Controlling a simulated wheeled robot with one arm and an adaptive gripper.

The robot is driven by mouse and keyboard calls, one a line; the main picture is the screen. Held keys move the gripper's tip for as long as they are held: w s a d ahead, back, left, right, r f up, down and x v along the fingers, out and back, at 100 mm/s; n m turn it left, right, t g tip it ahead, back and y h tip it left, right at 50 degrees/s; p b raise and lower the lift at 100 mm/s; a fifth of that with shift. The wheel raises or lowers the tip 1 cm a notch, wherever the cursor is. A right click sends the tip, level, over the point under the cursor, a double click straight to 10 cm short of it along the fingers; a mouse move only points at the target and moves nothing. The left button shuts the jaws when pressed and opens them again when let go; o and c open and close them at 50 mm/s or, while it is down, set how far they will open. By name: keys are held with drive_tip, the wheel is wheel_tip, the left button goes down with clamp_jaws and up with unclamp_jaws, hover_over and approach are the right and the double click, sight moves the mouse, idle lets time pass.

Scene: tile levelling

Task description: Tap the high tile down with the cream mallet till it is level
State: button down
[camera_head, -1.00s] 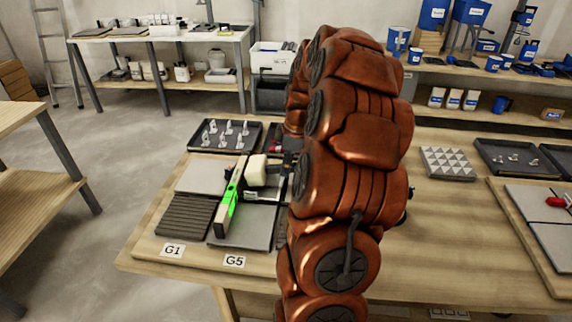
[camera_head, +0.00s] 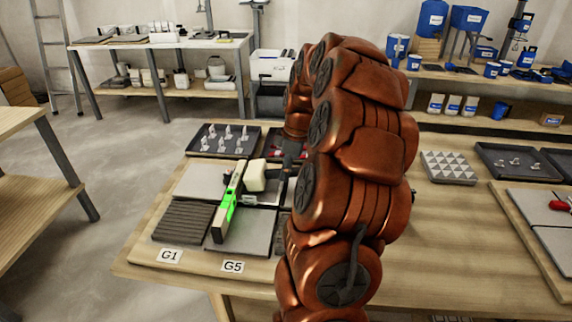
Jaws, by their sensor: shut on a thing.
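The cream mallet head (camera_head: 254,175) is over the tile board, close beside the right of the green spirit level (camera_head: 230,204). Its handle runs right towards my gripper (camera_head: 285,166), which is shut on it and partly hidden by my arm. The level lies across the tiles, from the back to the front. A light grey tile (camera_head: 196,180) is at the back left, a dark ribbed tile (camera_head: 184,221) at the front left, and a grey tile (camera_head: 252,232) at the front by the G5 label. I cannot tell which tile sits high, or whether the mallet touches one.
A dark tray (camera_head: 207,148) of several clips stands behind the board. My arm hides the board's right side. A patterned block (camera_head: 448,166) and another tile board (camera_head: 530,215) are at the right. The tabletop between (camera_head: 445,235) is clear.

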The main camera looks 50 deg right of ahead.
drive_tip(key=shift+r+p, duration=0.85)
drive_tip(key=shift+r, duration=1.45)
drive_tip(key=shift+f, duration=0.1)
idle(0.5)
drive_tip(key=shift+f+b, duration=1.15)
drive_tip(key=shift+f, duration=1.05)
drive_tip(key=shift+r+p, duration=0.6)
drive_tip(key=shift+r, duration=1.7)
